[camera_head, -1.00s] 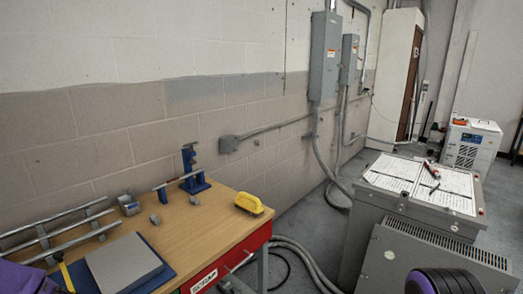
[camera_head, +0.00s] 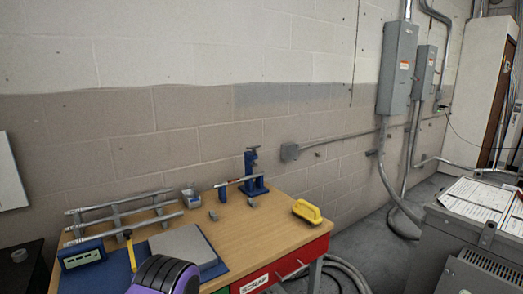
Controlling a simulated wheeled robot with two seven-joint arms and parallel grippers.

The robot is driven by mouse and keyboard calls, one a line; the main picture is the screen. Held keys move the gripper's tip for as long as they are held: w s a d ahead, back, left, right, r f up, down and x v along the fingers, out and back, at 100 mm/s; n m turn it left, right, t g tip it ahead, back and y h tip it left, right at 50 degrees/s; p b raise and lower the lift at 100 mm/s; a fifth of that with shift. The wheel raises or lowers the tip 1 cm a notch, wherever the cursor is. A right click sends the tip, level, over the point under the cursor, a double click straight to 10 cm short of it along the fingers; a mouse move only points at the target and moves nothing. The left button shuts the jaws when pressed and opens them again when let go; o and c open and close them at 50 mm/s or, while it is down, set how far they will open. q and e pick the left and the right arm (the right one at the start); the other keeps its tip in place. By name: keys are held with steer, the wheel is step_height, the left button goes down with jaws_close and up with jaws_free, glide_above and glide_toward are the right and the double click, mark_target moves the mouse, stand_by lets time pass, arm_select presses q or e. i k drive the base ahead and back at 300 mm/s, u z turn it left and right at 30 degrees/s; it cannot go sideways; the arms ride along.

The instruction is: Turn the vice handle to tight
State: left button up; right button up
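The blue vice (camera_head: 254,172) stands upright near the back edge of the wooden workbench (camera_head: 280,225). A short dark crosspiece at its top (camera_head: 252,149) looks like the handle; its tightness cannot be told at this size. A grey metal rod (camera_head: 235,181) runs level from the vice's lower part to the left, over a small blue support (camera_head: 222,194). Neither of my grippers is in view. A purple and black part of my own arm shows at the bottom edge, in front of the bench, and nothing of mine touches the vice.
A yellow tool (camera_head: 307,211) lies right of the vice. Small grey blocks (camera_head: 213,215) lie in front. A rod rack (camera_head: 122,216), blue meter (camera_head: 82,255) and grey plate on a blue mat (camera_head: 208,270) fill the left. The block wall stands close behind; a grey cabinet (camera_head: 470,262) is right.

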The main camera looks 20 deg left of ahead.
mark_target(253, 148)
steer(key=z, duration=0.3)
steer(key=i, duration=1.1)
steer(key=u, duration=0.2)
